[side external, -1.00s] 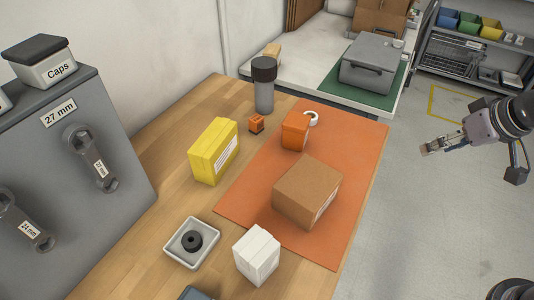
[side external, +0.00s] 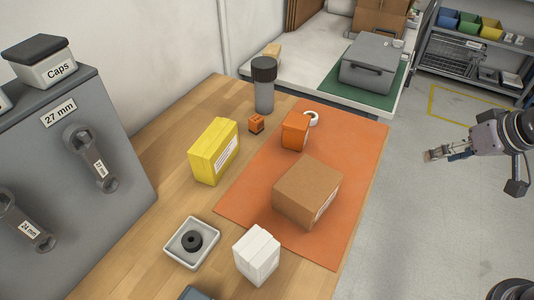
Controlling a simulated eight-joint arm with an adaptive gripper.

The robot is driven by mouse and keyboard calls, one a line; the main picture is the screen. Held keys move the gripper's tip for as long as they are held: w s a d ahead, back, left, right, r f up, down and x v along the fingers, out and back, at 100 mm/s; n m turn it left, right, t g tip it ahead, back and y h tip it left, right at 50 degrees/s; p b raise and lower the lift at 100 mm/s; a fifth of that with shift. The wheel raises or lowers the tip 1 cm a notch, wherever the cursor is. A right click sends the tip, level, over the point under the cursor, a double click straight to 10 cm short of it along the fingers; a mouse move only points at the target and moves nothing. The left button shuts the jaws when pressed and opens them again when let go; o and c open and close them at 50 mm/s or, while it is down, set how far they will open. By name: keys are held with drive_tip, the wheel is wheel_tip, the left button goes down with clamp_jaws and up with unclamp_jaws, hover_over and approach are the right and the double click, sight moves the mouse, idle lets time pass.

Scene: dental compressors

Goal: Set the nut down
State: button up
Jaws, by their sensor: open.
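A dark round ring-shaped piece (side external: 192,241), which looks like the nut, lies in a small pale square tray (side external: 172,255) at the front of the wooden table. My gripper (side external: 428,156) is at the far right, well clear of the table's right edge and over the grey floor. It is open, and I see nothing held in it. The fingers are small in this view.
An orange mat (side external: 358,150) holds a cardboard box (side external: 305,190) and an orange box (side external: 295,130). A yellow box (side external: 213,152), a white box (side external: 257,256) and a dark-capped cylinder (side external: 264,92) stand around it. A grey panel with wrenches (side external: 95,150) is at left.

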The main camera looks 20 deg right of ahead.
drive_tip(key=w+a+f+m+g+y, duration=0.2)
drive_tip(key=w+a+m+g+y, duration=0.4)
drive_tip(key=w+m, duration=0.25)
drive_tip(key=m+g+y, duration=0.3)
drive_tip(key=m+y, duration=0.1)
drive_tip(key=y, duration=0.1)
approach(342, 169)
drive_tip(key=a, duration=0.1)
drive_tip(key=s+a+r, duration=0.1)
drive_tip(key=a, duration=0.1)
drive_tip(key=shift+s+a+r, duration=0.25)
drive_tip(key=shift+r, duration=0.15)
drive_tip(key=shift+d+f+m+y, duration=0.15)
drive_tip(key=shift+f+m+y, duration=0.1)
drive_tip(key=shift+f+y, duration=0.3)
drive_tip(key=shift+s+f+g, duration=0.15)
drive_tip(key=shift+f+g, duration=0.2)
drive_tip(key=shift+g, duration=0.05)
drive_tip(key=shift+x, duration=3.7)
drive_tip(key=shift+r, duration=0.15)
drive_tip(key=shift+c, duration=0.3)
clamp_jaws()
